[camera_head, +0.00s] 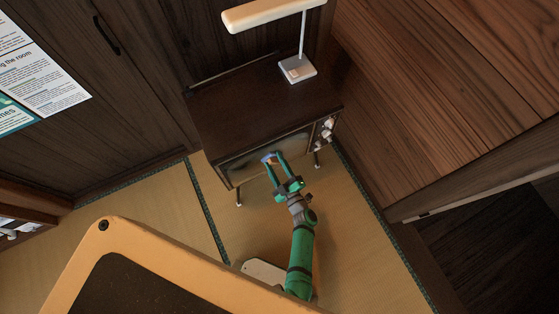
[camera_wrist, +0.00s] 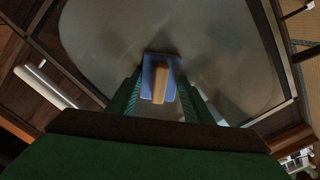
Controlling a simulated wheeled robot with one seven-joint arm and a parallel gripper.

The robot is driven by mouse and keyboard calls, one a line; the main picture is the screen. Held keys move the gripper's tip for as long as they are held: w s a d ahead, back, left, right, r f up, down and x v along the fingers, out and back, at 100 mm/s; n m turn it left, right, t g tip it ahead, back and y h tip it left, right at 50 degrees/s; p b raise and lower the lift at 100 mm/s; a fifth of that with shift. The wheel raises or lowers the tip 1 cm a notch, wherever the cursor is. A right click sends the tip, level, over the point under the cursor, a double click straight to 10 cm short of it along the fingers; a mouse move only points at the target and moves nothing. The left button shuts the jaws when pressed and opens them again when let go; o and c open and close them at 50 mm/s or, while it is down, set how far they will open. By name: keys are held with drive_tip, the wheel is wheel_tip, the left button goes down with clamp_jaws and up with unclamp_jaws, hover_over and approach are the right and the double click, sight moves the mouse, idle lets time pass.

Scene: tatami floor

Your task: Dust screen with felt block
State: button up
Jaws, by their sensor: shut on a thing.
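The screen (camera_head: 240,167) is the front of a dark wooden television cabinet on thin legs, seen at a steep angle in the head view. In the wrist view the grey screen (camera_wrist: 215,50) fills the upper middle, with hazy lighter patches on it. My gripper (camera_head: 272,160) is in front of the screen. It is shut on the felt block (camera_wrist: 160,80), which has a tan wooden grip and a blue pad. The block's blue side faces the screen. I cannot tell whether it touches the glass. In the head view the block (camera_head: 268,159) is small and partly hidden by the fingers.
A desk lamp (camera_head: 297,69) stands on top of the cabinet (camera_head: 255,105). Knobs (camera_head: 327,130) are at the right of the screen. Wooden walls close in behind and to the right. Tatami floor (camera_head: 160,200) is clear at the left.

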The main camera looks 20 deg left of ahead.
sight(245, 168)
drive_tip(key=shift+s+a, duration=1.9)
drive_tip(key=shift+s, duration=0.3)
drive_tip(key=shift+s+a, duration=1.85)
drive_tip(key=shift+s, duration=0.3)
drive_tip(key=shift+d, duration=0.1)
drive_tip(key=shift+v, duration=2.9)
drive_tip(key=shift+d, duration=0.1)
drive_tip(key=v, duration=0.3)
drive_tip(key=shift+w, duration=0.1)
